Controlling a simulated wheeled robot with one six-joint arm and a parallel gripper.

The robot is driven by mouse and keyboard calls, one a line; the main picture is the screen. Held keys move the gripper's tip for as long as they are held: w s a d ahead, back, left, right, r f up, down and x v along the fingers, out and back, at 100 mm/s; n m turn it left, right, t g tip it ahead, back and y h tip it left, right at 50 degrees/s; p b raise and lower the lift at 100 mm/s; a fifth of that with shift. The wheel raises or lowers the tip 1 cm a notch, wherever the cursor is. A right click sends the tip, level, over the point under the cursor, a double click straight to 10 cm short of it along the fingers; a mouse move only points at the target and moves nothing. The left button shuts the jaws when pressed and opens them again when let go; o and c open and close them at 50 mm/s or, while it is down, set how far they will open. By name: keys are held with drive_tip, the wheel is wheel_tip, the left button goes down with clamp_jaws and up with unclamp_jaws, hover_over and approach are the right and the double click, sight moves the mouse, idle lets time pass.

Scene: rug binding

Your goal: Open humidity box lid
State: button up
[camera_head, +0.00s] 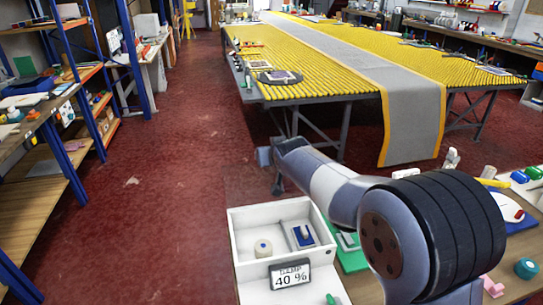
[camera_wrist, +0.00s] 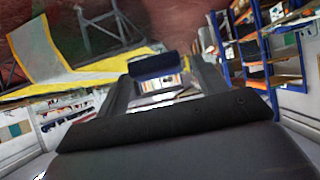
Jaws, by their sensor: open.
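A white box (camera_head: 238,248) stands at the near edge of the right-hand workbench in the head view. A small display (camera_head: 290,276) reading "40 %" is at its front. I cannot make out a separate lid. My gripper (camera_head: 268,171) is beyond the box, out over the red floor, apart from it and empty. Its open jaws (camera_wrist: 162,88) also show in the wrist view, where the box cannot be made out.
My arm crosses the workbench to the right of the box. A green mat (camera_head: 352,262) lies beside the box, partly hidden by my arm. A long table with yellow slats (camera_head: 320,82) and a grey rug strip stands behind. Blue shelving (camera_head: 75,100) is on the left.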

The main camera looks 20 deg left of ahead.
drive_tip(key=b+v, duration=0.2)
drive_tip(key=v, duration=0.6)
drive_tip(key=shift+s, duration=0.2)
drive_tip(key=shift+w, duration=0.1)
drive_tip(key=p+x, duration=0.3)
drive_tip(key=x, duration=0.7)
drive_tip(key=shift+w, duration=0.25)
drive_tip(key=shift+f, duration=0.1)
